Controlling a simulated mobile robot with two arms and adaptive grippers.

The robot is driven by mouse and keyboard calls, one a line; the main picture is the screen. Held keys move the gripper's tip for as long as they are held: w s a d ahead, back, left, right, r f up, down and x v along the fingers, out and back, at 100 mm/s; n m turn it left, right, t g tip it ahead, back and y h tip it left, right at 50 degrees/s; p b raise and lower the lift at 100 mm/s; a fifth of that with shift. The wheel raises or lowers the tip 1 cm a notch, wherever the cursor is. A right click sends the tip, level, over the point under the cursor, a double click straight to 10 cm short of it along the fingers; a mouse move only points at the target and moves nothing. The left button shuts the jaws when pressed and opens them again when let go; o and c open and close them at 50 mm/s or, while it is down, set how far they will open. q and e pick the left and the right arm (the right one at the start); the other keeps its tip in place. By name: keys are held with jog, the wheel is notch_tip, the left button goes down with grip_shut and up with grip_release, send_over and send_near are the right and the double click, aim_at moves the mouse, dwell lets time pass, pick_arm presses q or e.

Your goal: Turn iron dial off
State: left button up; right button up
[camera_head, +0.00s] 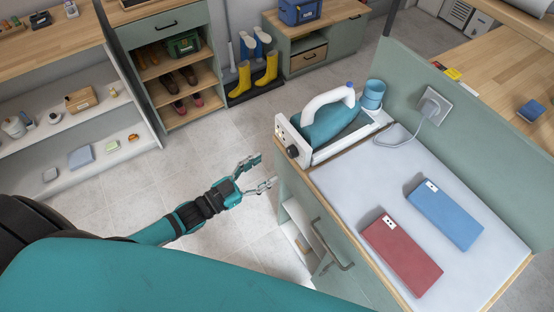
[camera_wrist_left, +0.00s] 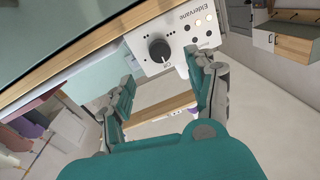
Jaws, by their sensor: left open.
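The iron (camera_head: 330,118) is teal with a white handle and rests on a white station (camera_head: 345,143) at the far left corner of the cabinet top. The station's front panel carries a black round dial (camera_head: 293,152). In the left wrist view the dial (camera_wrist_left: 159,50) shows large on the white panel, beside several small buttons or lights. My left gripper (camera_head: 267,172) is open and empty, in front of the panel and apart from the dial. In the left wrist view its fingers (camera_wrist_left: 165,90) stand on both sides, with the dial ahead between them. My right gripper is not in view.
A red folded towel (camera_head: 402,255) and a blue one (camera_head: 445,214) lie on the white ironing surface (camera_head: 345,190). A cord runs from the station to a wall socket (camera_head: 433,106). The cabinet's side and handle (camera_head: 333,245) are below the gripper. Open floor (camera_head: 120,195) lies left.

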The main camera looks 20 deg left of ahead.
pick_arm(q)
jog(key=shift+v, duration=2.05)
jog(key=s+a+f+n+g+y+b, duration=0.1)
jog(key=s+a+f+g+y, duration=0.15)
jog(key=f, duration=0.65)
jog(key=s+a+f+n+g+y+b, duration=0.1)
jog(key=s+a+f+n+y, duration=0.15)
jog(key=f, duration=0.75)
jog(key=s+a+f+n+g+y+b, duration=0.1)
jog(key=s+a+f+g+y, duration=0.15)
jog(key=f, duration=0.65)
jog(key=s+d+f+g+y+b, duration=0.1)
jog(key=s+f+g, duration=0.3)
jog(key=s+f, duration=0.5)
jog(key=s+d+f+n+g+y+b, duration=0.1)
jog(key=s+d+f+g, duration=0.3)
jog(key=s+f, duration=0.6)
jog(key=s+b, duration=0.1)
jog(key=s, duration=0.5)
jog(key=shift+d+f, duration=0.2)
jog(key=shift+f, duration=0.1)
jog(key=shift+s+y, duration=0.1)
jog(key=shift+y, duration=0.15)
